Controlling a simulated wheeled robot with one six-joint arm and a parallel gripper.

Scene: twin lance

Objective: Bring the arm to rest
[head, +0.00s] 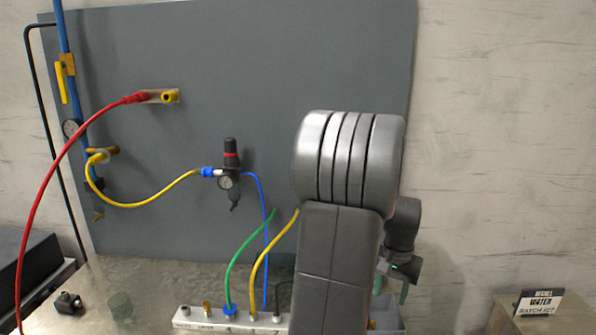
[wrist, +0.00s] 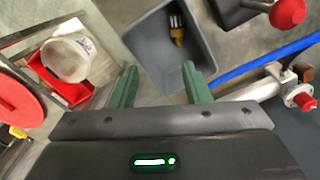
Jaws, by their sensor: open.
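My gripper (head: 392,289) hangs to the right of my large grey arm links in the head view, partly hidden by them. In the wrist view my gripper (wrist: 159,68) shows its two green fingers spread apart with nothing between them. Beyond the fingertips is a grey bin (wrist: 152,52) with a brass-coloured fitting (wrist: 177,30) in it. My arm is raised and bent in front of the panel and hides part of the bench.
A grey panel (head: 300,60) carries a regulator (head: 229,180), a red hose (head: 50,165) and a yellow hose (head: 140,204). A white manifold (head: 205,318) with upright hoses stands on the bench. A small sign (head: 540,303) stands at right. A red tray (wrist: 40,72) holds a white container (wrist: 66,58).

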